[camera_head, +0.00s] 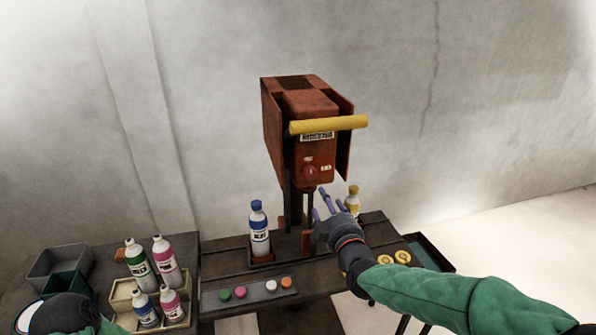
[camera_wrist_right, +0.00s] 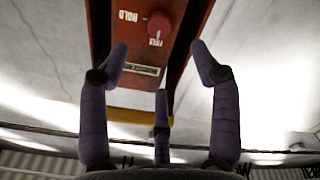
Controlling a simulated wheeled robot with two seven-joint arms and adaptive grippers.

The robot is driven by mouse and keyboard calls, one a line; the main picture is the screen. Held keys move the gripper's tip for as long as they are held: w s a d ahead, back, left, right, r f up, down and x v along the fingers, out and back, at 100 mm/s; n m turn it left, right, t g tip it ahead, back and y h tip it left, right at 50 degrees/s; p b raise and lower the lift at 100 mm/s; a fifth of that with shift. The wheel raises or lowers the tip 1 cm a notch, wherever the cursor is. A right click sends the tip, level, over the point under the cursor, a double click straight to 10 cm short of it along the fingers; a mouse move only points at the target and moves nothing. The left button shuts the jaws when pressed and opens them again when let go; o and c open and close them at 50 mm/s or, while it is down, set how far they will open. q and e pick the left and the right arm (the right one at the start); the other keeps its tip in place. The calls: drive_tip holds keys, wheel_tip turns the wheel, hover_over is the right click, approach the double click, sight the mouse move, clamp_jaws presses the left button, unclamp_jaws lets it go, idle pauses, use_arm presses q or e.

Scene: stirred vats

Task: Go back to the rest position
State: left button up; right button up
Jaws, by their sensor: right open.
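My right gripper (camera_head: 326,206) is open and empty, its purple fingers spread in front of the lower part of the red machine (camera_head: 308,140). In the right wrist view the fingers (camera_wrist_right: 160,80) are wide apart below the machine's underside, with the red knob (camera_wrist_right: 160,24) beyond them and nothing between them. The machine has a yellow bar handle (camera_head: 328,125) across its front. My left arm shows only as a dark, green-edged part at the bottom left; its fingers are not visible.
A blue-capped bottle (camera_head: 259,230) stands left of the machine's post and a yellow-capped bottle (camera_head: 352,201) right of it. A crate (camera_head: 122,294) holds several bottles at the left. A strip with coloured buttons (camera_head: 248,291) and gold discs (camera_head: 402,257) lie on the table (camera_head: 221,247).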

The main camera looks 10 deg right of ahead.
drive_tip(key=s+a+f+m+g+y, duration=0.1)
drive_tip(key=s+a+f+m+g, duration=0.15)
drive_tip(key=f, duration=0.85)
drive_tip(key=s+a+f+m+g, duration=0.15)
drive_tip(key=f+g, duration=0.25)
drive_tip(key=f, duration=0.7)
drive_tip(key=s+a+f+m+g+y, duration=0.1)
drive_tip(key=s+f+m+g, duration=0.15)
drive_tip(key=f, duration=0.85)
drive_tip(key=s+a+f+m+g, duration=0.2)
drive_tip(key=s+a+f+g, duration=0.1)
drive_tip(key=s+f, duration=0.6)
drive_tip(key=s+a+f+m+g+y, duration=0.1)
drive_tip(key=s+a+f+m+g, duration=0.2)
drive_tip(key=s+f, duration=0.6)
drive_tip(key=s+g, duration=0.2)
drive_tip(key=s, duration=0.3)
drive_tip(key=shift+s, duration=0.15)
